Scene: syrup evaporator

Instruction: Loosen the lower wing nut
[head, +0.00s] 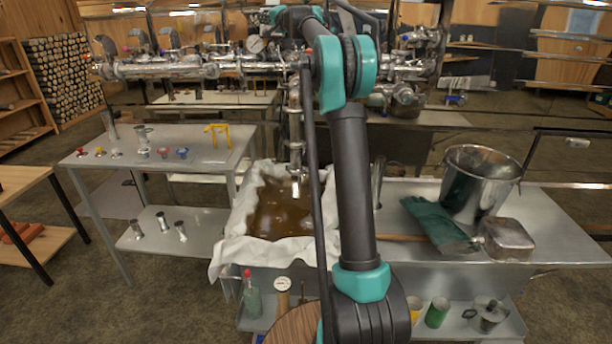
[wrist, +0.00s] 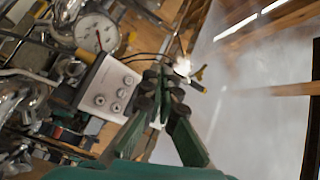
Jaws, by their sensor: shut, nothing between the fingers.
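In the wrist view, my gripper (wrist: 166,76) has its dark green fingers brought together at the tips, with nothing seen between them. Just right of the fingertips is a small brass-coloured piece (wrist: 200,74) beside a bright metal spot. It may be a wing nut, but it is too small and blurred to tell, and I cannot tell whether the fingers touch it. I cannot make out which wing nut is the lower one. In the head view my arm reaches up to the steel pipework (head: 180,68), and my gripper is hidden there.
A white control box (wrist: 108,90) with knobs and a round gauge (wrist: 97,34) sit left of my fingers. Below the pipework are a cloth-lined basin (head: 240,215) of brown liquid, a steel bucket (head: 480,180) and green gloves (head: 435,222). A side table (head: 110,158) stands left.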

